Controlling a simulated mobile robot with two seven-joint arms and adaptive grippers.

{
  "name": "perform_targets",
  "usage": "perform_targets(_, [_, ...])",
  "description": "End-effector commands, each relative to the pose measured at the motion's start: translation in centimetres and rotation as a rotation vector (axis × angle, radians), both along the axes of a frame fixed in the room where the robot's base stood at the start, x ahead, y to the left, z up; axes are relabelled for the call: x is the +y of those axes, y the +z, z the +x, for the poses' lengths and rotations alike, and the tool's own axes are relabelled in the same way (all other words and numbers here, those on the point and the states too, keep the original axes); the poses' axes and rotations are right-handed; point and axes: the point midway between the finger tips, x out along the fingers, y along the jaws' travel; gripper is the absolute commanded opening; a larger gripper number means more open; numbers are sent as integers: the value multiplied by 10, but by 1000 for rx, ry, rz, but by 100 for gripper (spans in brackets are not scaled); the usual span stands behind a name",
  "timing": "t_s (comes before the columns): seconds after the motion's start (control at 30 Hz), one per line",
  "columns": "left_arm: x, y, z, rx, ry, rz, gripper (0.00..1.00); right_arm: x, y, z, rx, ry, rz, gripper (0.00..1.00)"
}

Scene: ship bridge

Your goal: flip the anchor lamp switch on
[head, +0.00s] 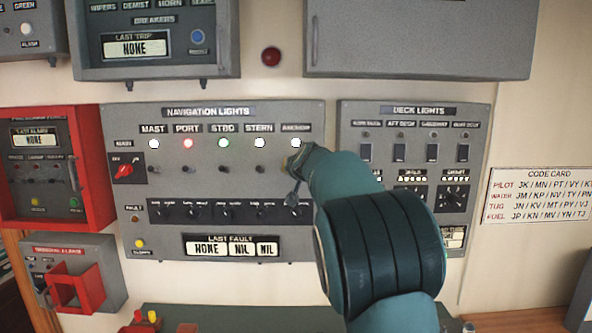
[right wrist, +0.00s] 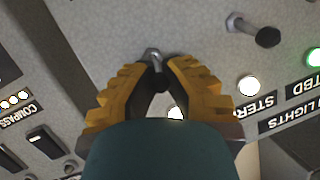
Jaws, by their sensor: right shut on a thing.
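The navigation lights panel (head: 135,212) is a grey box with a row of lamps and toggle switches. The anchor lamp (head: 295,142), at the right end of the row, shows bright white; it also shows between my fingers in the right wrist view (right wrist: 175,113). My right gripper (head: 291,165) is at the anchor column, just below this lamp, and its arm hides part of the panel. In the right wrist view its yellow fingers (right wrist: 155,64) are closed at their tips on the small metal anchor switch (right wrist: 153,53). My left gripper is not in view.
The stern switch (right wrist: 256,33) is beside my right fingers. A row of rotary knobs (head: 202,211) lies below the switches. The deck lights panel (head: 346,190) is to the right, partly behind my arm. A grey cabinet (head: 418,40) hangs above.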

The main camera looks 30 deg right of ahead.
Motion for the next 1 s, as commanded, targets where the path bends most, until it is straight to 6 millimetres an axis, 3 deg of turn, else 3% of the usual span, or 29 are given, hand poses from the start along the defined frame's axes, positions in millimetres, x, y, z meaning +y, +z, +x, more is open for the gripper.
perform_targets(0.3, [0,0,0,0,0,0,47,-1,5,0,-9,-2,-3,0])
perform_targets(0.33, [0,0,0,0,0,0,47,-1,5,0,-10,-2,-3,20])
perform_targets(0.4, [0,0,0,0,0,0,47,-1,5,0,-9,-3,-3,45])
perform_targets(0.43, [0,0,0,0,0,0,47,-1,4,0,-8,-3,-3,48])
perform_targets(0.77, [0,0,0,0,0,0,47,0,2,-1,-4,-1,-2,48])
perform_targets(1.0, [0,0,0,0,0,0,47,7,8,-16,-5,2,-1,48])
